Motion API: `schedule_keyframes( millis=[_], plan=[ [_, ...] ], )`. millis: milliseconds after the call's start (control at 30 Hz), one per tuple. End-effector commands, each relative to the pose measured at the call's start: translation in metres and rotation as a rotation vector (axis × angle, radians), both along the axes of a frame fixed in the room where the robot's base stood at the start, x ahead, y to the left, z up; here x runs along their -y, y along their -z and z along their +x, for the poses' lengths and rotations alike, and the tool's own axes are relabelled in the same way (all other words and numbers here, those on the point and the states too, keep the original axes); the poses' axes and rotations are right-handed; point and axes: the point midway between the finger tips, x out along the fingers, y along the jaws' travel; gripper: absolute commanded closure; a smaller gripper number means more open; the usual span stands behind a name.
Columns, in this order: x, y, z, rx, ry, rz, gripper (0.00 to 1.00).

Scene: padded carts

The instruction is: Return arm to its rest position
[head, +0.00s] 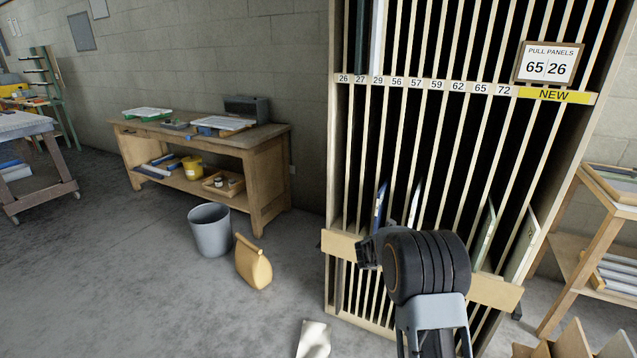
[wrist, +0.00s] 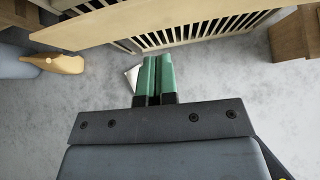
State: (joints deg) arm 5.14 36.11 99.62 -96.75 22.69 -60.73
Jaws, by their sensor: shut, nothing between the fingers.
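My arm shows in the head view, folded in front of the lower part of the tall slotted rack (head: 562,150). In the wrist view my gripper (wrist: 155,58) has its two green fingers side by side, shut, with nothing held. The fingers point at the grey floor near the rack's light wooden front rail, which also shows in the wrist view (wrist: 160,24). The fingertips are apart from the rail. In the head view my gripper's fingers are hidden behind the dark arm joint.
Several panels stand in the rack's slots. A tan bag (head: 253,263) and a grey bin (head: 210,230) stand on the floor left of the rack. A white sheet (head: 313,339) lies in front. A workbench (head: 270,150) is by the wall. A wooden cart (head: 565,250) stands right.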

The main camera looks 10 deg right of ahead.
Motion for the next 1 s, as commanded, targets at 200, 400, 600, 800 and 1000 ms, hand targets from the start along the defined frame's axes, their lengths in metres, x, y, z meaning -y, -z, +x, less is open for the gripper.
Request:
schedule_keyframes(
  millis=[200,400,600,800,1000],
  plan=[
    [0.014,0.02,-0.061,0.122,0.573,0.322,1.0],
    [-0.009,-0.05,-0.171,0.341,1.342,0.697,1.0],
    [-0.064,-0.123,-0.268,0.448,1.927,1.002,1.0],
    [-0.108,-0.179,-0.324,0.418,2.185,1.236,1.0],
    [-0.122,-0.22,-0.343,0.411,2.158,1.398,1.0]
  ],
)
